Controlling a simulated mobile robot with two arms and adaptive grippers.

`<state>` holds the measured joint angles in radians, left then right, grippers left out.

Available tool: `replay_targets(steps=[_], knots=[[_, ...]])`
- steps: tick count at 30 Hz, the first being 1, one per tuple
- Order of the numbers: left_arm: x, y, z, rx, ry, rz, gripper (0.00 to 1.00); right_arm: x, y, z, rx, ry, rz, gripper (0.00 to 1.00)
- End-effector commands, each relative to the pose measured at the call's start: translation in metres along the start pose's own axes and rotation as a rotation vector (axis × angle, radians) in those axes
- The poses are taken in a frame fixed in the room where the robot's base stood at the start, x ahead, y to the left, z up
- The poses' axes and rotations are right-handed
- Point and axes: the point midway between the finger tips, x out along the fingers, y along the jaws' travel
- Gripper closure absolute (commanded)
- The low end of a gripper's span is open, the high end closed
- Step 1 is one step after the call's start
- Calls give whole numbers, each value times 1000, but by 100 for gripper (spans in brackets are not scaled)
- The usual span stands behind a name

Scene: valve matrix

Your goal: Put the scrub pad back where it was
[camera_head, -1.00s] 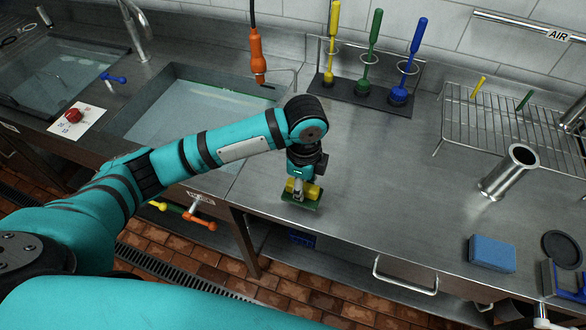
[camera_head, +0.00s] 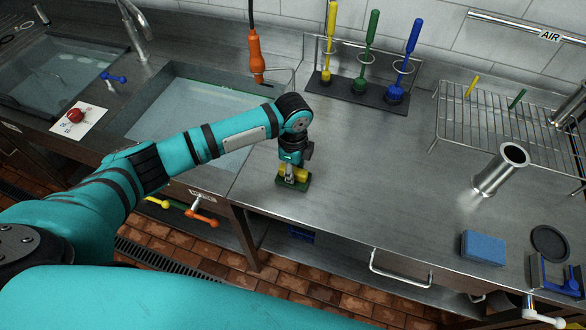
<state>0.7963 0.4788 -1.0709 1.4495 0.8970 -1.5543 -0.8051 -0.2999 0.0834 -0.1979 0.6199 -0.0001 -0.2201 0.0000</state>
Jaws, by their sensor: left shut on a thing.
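The scrub pad (camera_head: 297,184), green below with a yellow upper part, is under my left gripper (camera_head: 290,173) near the front left of the steel bench (camera_head: 370,210). My left gripper points down and is shut on the pad's yellow part. The pad looks level and is at or just above the bench top; I cannot tell whether it touches. The gripper partly hides the pad. My right gripper is not in view.
A sink (camera_head: 190,110) lies left of the pad. A brush rack (camera_head: 345,88) with yellow, green and blue brushes stands behind. A wire rack (camera_head: 500,125), a steel pipe piece (camera_head: 500,170) and a blue sponge block (camera_head: 483,247) are to the right. The bench middle is clear.

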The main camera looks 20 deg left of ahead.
Motion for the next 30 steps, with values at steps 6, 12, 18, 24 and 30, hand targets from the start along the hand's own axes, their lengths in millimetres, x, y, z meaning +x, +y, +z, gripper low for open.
replay_targets(steps=[6,12,18,24,30], knots=[[2,0,0,0,0,0,59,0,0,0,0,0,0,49],[2,0,0,0,0,1,52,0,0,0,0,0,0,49],[-2,0,0,0,0,-1,52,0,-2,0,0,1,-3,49],[-31,-1,0,1,1,-5,52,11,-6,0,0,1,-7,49],[-75,-1,0,1,0,-5,52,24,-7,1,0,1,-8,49]])
